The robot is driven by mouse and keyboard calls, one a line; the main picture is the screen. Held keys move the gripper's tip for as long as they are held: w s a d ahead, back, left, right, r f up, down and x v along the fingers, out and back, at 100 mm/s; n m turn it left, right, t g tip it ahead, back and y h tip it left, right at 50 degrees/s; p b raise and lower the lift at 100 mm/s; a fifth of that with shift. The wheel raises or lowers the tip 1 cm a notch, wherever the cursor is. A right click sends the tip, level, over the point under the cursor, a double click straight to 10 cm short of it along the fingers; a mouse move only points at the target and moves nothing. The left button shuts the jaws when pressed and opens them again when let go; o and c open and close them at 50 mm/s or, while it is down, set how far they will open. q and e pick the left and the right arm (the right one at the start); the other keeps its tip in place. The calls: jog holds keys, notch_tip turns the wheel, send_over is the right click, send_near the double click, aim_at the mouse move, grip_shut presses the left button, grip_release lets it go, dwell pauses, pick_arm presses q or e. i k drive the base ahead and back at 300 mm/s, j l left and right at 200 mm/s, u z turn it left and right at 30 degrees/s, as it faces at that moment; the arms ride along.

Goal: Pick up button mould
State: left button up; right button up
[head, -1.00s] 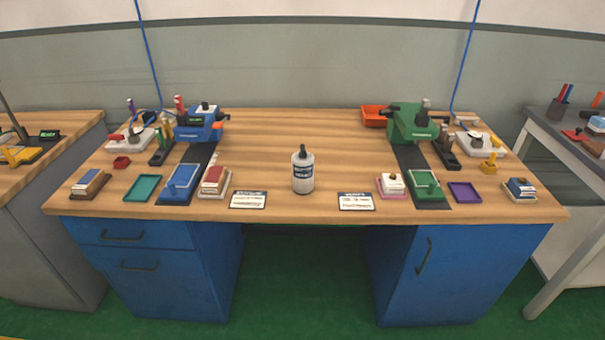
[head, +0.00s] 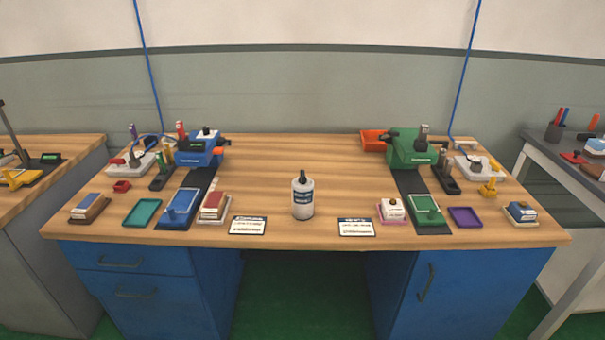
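I cannot tell for certain which item is the button mould. On the left half of the wooden workbench (head: 300,165) stand a blue machine (head: 196,152), a blue mould-like tray (head: 180,206) on a dark strip, and a red-topped block (head: 214,206) on a pale base. On the right half stand a green machine (head: 410,149), a green mould-like tray (head: 426,210) on a dark strip, and a white block with a brown knob (head: 392,209) on a pink tray. Neither of my grippers is in view, and nothing is shown being held.
A white bottle (head: 302,197) stands mid-bench between two label cards (head: 248,226) (head: 356,227). A teal tray (head: 143,212), a purple tray (head: 465,217) and an orange bin (head: 375,141) are empty-looking or unclear inside. The bench's back middle is clear. Other tables flank both sides.

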aim_at(302, 195)
jog(key=i+j+u, duration=0.1)
jog(key=i, duration=1)
jog(key=k+j, duration=0.3)
jog(key=i+l, duration=0.3)
